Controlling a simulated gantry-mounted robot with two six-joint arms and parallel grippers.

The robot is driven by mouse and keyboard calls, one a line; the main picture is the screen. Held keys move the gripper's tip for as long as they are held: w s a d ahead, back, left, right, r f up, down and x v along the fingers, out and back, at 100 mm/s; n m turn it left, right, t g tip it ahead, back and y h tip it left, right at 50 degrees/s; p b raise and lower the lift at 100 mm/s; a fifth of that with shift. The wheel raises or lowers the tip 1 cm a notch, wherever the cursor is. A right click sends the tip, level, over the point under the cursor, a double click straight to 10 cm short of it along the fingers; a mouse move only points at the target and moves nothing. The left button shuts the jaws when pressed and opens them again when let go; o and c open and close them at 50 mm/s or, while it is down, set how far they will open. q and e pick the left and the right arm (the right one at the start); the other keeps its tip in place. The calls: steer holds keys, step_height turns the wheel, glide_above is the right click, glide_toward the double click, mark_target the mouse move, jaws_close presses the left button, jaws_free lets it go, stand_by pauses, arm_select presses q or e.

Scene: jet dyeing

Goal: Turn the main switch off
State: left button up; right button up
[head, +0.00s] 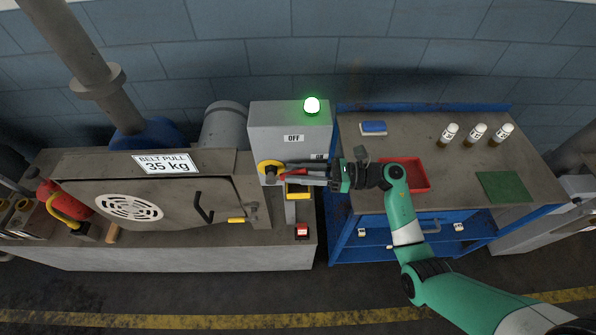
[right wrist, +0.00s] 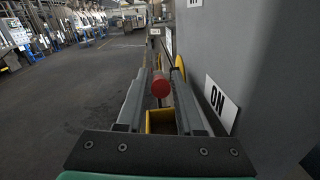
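The main switch is on the front of a grey control box (head: 270,117). Its yellow round base (head: 269,168) is at the box's lower left, and its red-ended lever (head: 293,174) points right, towards the ON label (head: 318,157). The OFF label (head: 293,138) is above. My right gripper (head: 283,170) reaches in from the right along the lever. In the right wrist view, the lever's red end (right wrist: 161,86) lies between the fingers, with narrow gaps showing on both sides. The gripper looks open around it. My left gripper is not in view.
A green lamp (head: 312,105) glows on top of the box. A yellow part (head: 298,190) sticks out just below the lever. A red-topped box (head: 302,231) is lower down. A blue-framed bench (head: 415,143) with a red tray (head: 413,173) and several bottles stands right.

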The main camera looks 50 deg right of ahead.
steer(key=v, duration=1.1)
steer(key=shift+s+d, duration=0.2)
steer(key=shift+s, duration=0.05)
steer(key=shift+c, duration=0.3)
steer(key=shift+w+d+r, duration=0.1)
steer(key=shift+d+r, duration=0.05)
steer(key=shift+r, duration=0.15)
steer(key=shift+c, duration=1.2)
steer(key=shift+d+r+t+b, duration=0.25)
steer(key=shift+r+t+b, duration=0.3)
steer(key=shift+t, duration=0.25)
steer(key=shift+c, duration=1.2)
step_height(320, 180, down, 3)
steer(key=t+b, duration=0.1)
steer(key=b, duration=0.3)
steer(key=shift+t+y, duration=0.3)
steer(key=shift+y, duration=0.1)
jaws_close()
step_height(320, 180, down, 6)
steer(key=s+a+m+t+b, duration=0.1)
steer(key=a+b, duration=0.1)
steer(key=b, duration=0.5)
steer(key=x, duration=0.6)
steer(key=p+x, duration=0.1)
steer(key=x, duration=0.3)
steer(key=shift+s+r, duration=0.1)
steer(key=shift+r, duration=0.3)
